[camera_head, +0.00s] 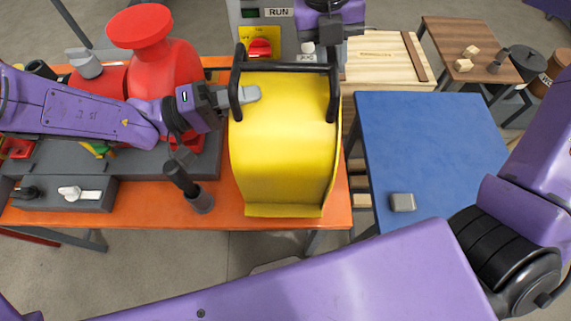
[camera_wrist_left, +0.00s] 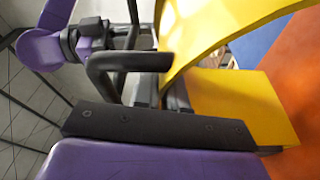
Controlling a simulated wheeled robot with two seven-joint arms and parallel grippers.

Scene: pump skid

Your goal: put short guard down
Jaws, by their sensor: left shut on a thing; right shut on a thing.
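The short guard (camera_head: 283,140) is a curved yellow cover with a black bar handle (camera_head: 287,67) along its top. In the head view it stands upright over the right part of the orange table; I cannot tell whether it touches the tabletop. My left gripper (camera_head: 242,95) is shut on the left end of the handle. My right gripper (camera_head: 325,42) is shut at the handle's right end, partly hidden behind it. The left wrist view shows the black handle (camera_wrist_left: 128,62) and the yellow sheet (camera_wrist_left: 235,100) close up.
A blue table (camera_head: 430,140) stands right of the orange table (camera_head: 130,216), bare except for a small grey block (camera_head: 402,202). A red pump (camera_head: 165,70) and a dark cylindrical tool (camera_head: 190,188) are left of the guard. A wooden crate (camera_head: 385,62) and a control panel (camera_head: 262,30) are behind.

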